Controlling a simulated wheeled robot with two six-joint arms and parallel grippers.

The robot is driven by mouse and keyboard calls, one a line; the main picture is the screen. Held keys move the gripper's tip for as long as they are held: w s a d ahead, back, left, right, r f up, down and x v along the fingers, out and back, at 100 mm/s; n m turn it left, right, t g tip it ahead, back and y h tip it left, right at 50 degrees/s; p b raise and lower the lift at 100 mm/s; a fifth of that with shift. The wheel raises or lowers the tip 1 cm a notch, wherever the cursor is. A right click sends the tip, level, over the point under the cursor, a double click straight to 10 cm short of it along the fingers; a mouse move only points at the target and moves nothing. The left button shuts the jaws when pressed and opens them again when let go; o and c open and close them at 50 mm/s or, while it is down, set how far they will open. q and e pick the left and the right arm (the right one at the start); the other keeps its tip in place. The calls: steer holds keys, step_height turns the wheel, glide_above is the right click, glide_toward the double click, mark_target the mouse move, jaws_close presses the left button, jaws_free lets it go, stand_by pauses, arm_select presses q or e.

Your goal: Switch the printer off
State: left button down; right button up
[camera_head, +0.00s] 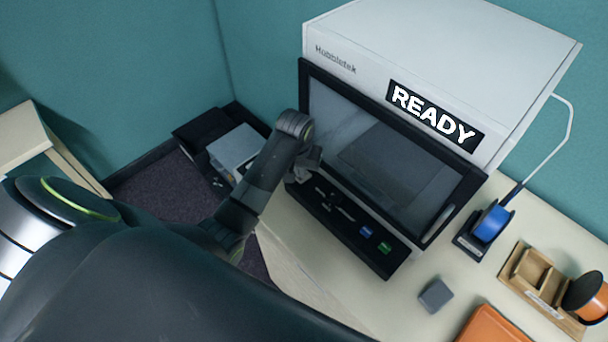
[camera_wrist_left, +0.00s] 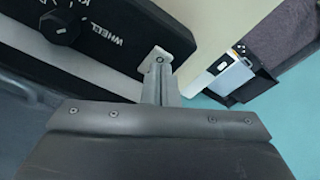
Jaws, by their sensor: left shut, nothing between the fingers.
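The printer (camera_head: 450,50) is a large white box with a dark-framed glass front door, and its display (camera_head: 433,115) reads READY. A black control panel (camera_head: 345,222) runs along its lower front, with a blue button (camera_head: 367,232) and a green button (camera_head: 384,248) toward the right end. In the left wrist view, the panel (camera_wrist_left: 105,45) shows a black knob (camera_wrist_left: 66,30) and the label WHEEL. My left gripper (camera_head: 294,180) is at the panel's left end, shut and empty. My right gripper is out of view.
A grey-and-black box (camera_head: 235,148) stands lower, left of the table.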

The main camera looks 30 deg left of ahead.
mark_target(300, 179)
arm_select(q)
steer(key=shift+f+b, duration=0.3)
steer(key=shift+f, duration=0.6)
steer(key=shift+r, duration=0.15)
steer(key=shift+r+p, duration=1)
steer(key=shift+r, duration=2.4)
